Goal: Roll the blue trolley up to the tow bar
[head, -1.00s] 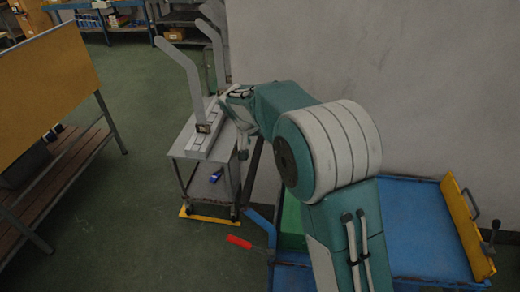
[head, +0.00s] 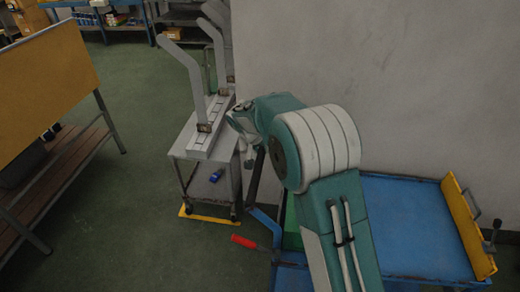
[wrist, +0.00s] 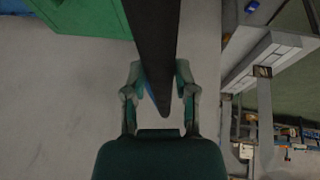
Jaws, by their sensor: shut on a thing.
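The blue trolley (head: 415,225) stands at the lower right of the head view, beside the wall, with a yellow end panel (head: 468,225). My arm hides part of its left side. A blue bracket (head: 265,226) and a red-handled lever (head: 243,241) show at its left end. My gripper (head: 248,148) is left of the trolley and shut on a dark bar (head: 256,177) that slants down toward the blue bracket. In the wrist view, the dark bar (wrist: 154,45) runs between the two fingers of my gripper (wrist: 158,92). I cannot tell which part is the tow bar.
A grey stand (head: 205,150) with upright bent forms is close to my gripper's left, on a yellow base (head: 208,217). A bench (head: 60,165) with a yellow-brown panel is at the left. A wall (head: 350,75) bounds the back. Green floor (head: 130,240) between is clear.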

